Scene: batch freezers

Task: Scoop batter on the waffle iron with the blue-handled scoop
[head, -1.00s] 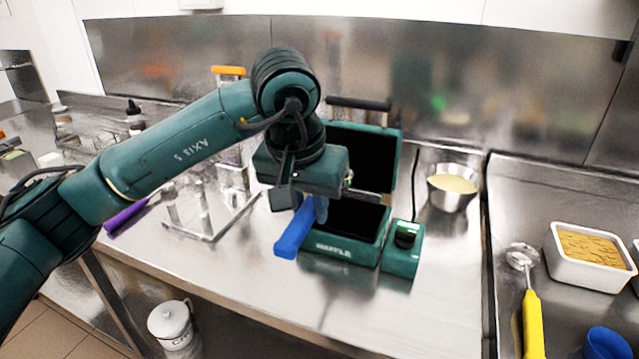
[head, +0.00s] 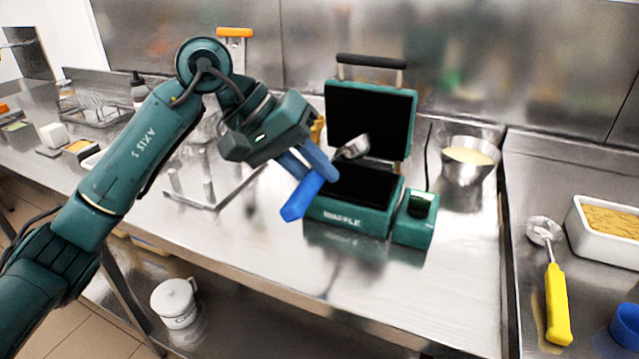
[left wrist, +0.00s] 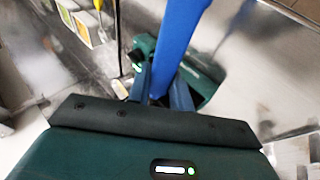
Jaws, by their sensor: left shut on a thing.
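My left gripper (head: 308,168) is shut on the handle of the blue-handled scoop (head: 303,198). The scoop's metal bowl (head: 353,148) is above the lower plate of the waffle iron, in front of its raised lid; I cannot tell whether it holds batter. The green waffle iron (head: 350,220) stands open on the steel counter, and its visible dark lower plate shows no batter. The batter (head: 467,156) is in a metal bowl (head: 468,174) to the right of the iron. In the left wrist view the blue handle (left wrist: 180,40) runs up between the fingers. My right gripper is not in view.
On the right counter lie a yellow-handled scoop (head: 557,305), a white tub (head: 605,248) and a blue cup (head: 627,325). A white lidded pot (head: 175,305) is on the lower shelf. The counter front is clear.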

